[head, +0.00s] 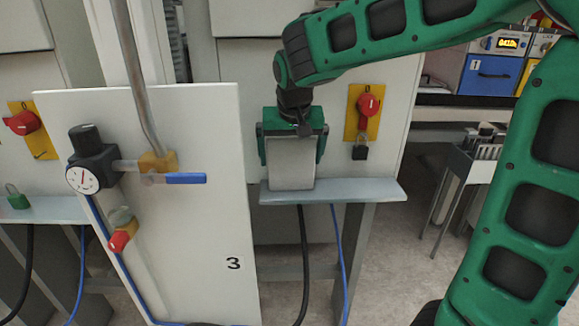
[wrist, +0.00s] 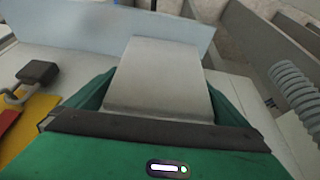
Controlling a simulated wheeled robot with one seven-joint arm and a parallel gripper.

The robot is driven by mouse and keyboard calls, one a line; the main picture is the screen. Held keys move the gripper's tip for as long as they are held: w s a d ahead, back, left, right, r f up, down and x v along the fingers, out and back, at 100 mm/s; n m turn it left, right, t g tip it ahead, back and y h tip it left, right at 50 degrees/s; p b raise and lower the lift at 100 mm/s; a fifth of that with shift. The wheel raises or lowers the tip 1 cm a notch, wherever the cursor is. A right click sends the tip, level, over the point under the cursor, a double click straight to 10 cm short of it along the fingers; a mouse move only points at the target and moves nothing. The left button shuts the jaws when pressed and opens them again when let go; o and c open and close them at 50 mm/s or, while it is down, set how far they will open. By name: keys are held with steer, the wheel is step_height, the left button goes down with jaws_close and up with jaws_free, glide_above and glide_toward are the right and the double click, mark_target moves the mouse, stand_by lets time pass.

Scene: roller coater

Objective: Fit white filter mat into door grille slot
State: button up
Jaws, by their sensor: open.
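The filter mat, a pale grey-white rectangular piece (head: 291,165), stands upright against the cabinet front, its lower edge at the narrow blue-grey ledge (head: 370,190). It also shows in the wrist view (wrist: 160,80), between the green fingers. My gripper (head: 291,152) is at the upper part of the mat, with one finger on each side. The gripper is open; I cannot tell whether the fingers touch the mat. I cannot make out the grille slot; the mat and my gripper cover that part of the cabinet.
A red rotary switch on a yellow plate (head: 368,105), with a black padlock (head: 359,152) below, is just right of my gripper. A white panel numbered 3 (head: 190,230) with a gauge (head: 82,179) and blue-handled valve (head: 186,178) stands left. Cables hang below the ledge.

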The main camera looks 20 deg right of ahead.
mark_target(291, 140)
steer(key=c, duration=0.7)
steer(key=shift+c, duration=0.2)
steer(key=shift+r, duration=0.15)
steer(key=shift+r, duration=0.2)
step_height(291, 140, up, 3)
steer(key=shift+r, duration=0.2)
steer(key=s+a+r, duration=0.6)
steer(key=a+r, duration=0.1)
steer(key=a, duration=0.2)
steer(key=shift+s+a, duration=0.3)
steer(key=shift+s, duration=0.1)
